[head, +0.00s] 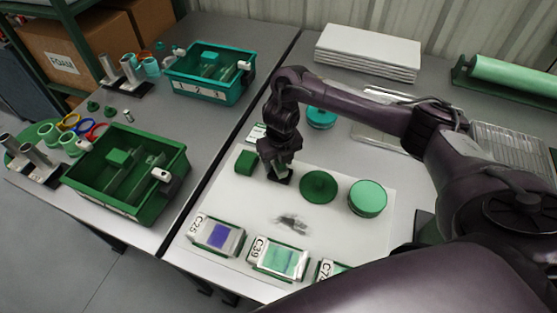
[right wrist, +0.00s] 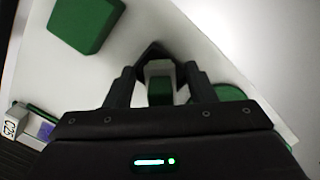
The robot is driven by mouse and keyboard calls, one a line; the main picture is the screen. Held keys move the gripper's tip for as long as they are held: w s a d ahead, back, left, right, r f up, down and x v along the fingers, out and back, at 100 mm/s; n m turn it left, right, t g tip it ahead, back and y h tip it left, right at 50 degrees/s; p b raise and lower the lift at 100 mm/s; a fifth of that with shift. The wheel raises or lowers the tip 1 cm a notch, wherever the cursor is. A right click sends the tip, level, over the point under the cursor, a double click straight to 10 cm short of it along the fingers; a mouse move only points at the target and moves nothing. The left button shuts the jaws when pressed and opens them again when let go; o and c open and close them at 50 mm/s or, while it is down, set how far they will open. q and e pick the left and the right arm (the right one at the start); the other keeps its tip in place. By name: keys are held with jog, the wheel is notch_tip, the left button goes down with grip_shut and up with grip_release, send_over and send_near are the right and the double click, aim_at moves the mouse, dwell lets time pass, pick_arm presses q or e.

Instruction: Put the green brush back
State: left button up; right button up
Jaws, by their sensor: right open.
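My right gripper (head: 279,166) points down over the white sheet, and in the right wrist view its two fingers (right wrist: 160,88) stand apart. A small green piece with a pale top (right wrist: 159,82) shows between the fingers; it may be the green brush, but most of it is hidden. In the head view a bit of it (head: 283,171) shows at the fingertips, above a small dark base. I cannot tell whether the fingers touch it. My left gripper is not in view.
On the white sheet (head: 247,205) are a green block (head: 246,161), a dark green disc (head: 319,186), a green round tin (head: 367,198) and labelled sample cards (head: 277,258). A grey smudge lies mid-sheet. Green (head: 165,207) and teal (head: 213,93) bins stand left. White panels (head: 367,50) lie behind.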

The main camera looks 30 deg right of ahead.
jog(key=r+p, duration=0.2)
jog(key=r, duration=0.2)
jog(key=r+p, duration=0.2)
jog(key=r, duration=0.2)
jog(key=r+p, duration=0.2)
jog(key=r, duration=0.2)
jog(key=shift+s, duration=0.35)
jog(key=shift+s+r, duration=0.15)
jog(key=shift+r, duration=0.45)
